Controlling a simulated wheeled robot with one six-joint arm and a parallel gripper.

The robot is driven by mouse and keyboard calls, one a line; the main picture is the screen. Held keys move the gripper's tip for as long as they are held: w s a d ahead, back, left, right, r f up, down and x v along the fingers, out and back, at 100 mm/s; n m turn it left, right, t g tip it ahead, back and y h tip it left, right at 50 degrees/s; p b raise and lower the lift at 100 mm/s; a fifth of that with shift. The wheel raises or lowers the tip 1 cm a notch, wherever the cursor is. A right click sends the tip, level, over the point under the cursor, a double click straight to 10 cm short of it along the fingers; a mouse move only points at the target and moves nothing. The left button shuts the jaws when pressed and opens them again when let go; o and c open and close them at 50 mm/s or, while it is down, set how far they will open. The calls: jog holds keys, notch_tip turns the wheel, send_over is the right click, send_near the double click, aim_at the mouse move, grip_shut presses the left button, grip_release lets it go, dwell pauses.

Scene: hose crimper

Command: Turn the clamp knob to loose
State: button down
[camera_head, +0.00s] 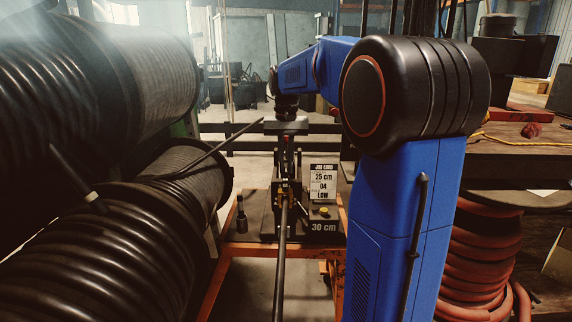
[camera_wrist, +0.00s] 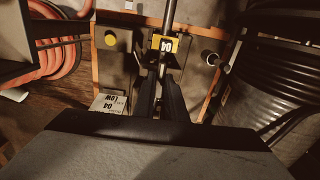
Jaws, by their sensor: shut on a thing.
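The hose crimper (camera_head: 267,212) stands on an orange-framed bench, with a dark hose (camera_head: 281,262) running from it toward me. My gripper (camera_head: 286,168) points down over the crimper's middle. The hose also shows beyond the tag in the wrist view (camera_wrist: 171,14).
A dark bottle-like object (camera_head: 241,214) stands left of the crimper. Large black hose reels (camera_head: 110,240) crowd the left; red hose coils (camera_head: 482,250) stand right.

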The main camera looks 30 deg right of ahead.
jog(key=n, duration=0.4)
jog(key=shift+n, duration=0.4)
jog(key=n, duration=0.9)
jog(key=shift+r+n, duration=0.1)
jog(key=shift+n, duration=1.8)
jog(key=c, duration=1.8)
grip_release()
